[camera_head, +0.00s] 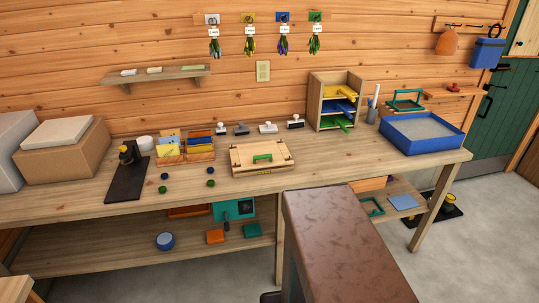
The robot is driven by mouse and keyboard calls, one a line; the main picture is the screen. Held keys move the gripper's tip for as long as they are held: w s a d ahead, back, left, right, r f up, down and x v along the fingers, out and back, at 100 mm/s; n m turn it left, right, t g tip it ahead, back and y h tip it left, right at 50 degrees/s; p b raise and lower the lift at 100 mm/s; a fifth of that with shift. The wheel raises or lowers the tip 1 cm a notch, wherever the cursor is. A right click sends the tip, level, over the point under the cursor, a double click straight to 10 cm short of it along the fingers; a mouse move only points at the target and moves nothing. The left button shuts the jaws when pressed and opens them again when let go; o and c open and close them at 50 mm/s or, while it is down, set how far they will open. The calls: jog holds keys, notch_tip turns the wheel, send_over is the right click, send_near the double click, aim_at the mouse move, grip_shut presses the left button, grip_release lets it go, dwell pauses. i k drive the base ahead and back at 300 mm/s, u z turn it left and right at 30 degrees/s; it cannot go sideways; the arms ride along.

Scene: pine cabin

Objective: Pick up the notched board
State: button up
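No board with a clear notch can be made out. A pale wooden board or flat case (258,158) with a green handle on top lies on the workbench, near the middle; small dark fittings show at its corners. A dark flat board (124,186) lies at the left of the bench, with a black and yellow object standing on its far end. I cannot tell whether either one is notched. My gripper is not in view.
The workbench (340,158) also holds a cardboard box (62,158), a card holder (185,155), several stamps, a wooden organizer (318,98) and a blue tray (421,146). A mottled brown block (345,235) stands in front. Grey floor is open at the right.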

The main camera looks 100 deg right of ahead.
aim_at(260, 151)
jog(key=k, duration=2.15)
jog(key=z, duration=0.55)
jog(key=i, duration=1)
jog(key=z, duration=0.05)
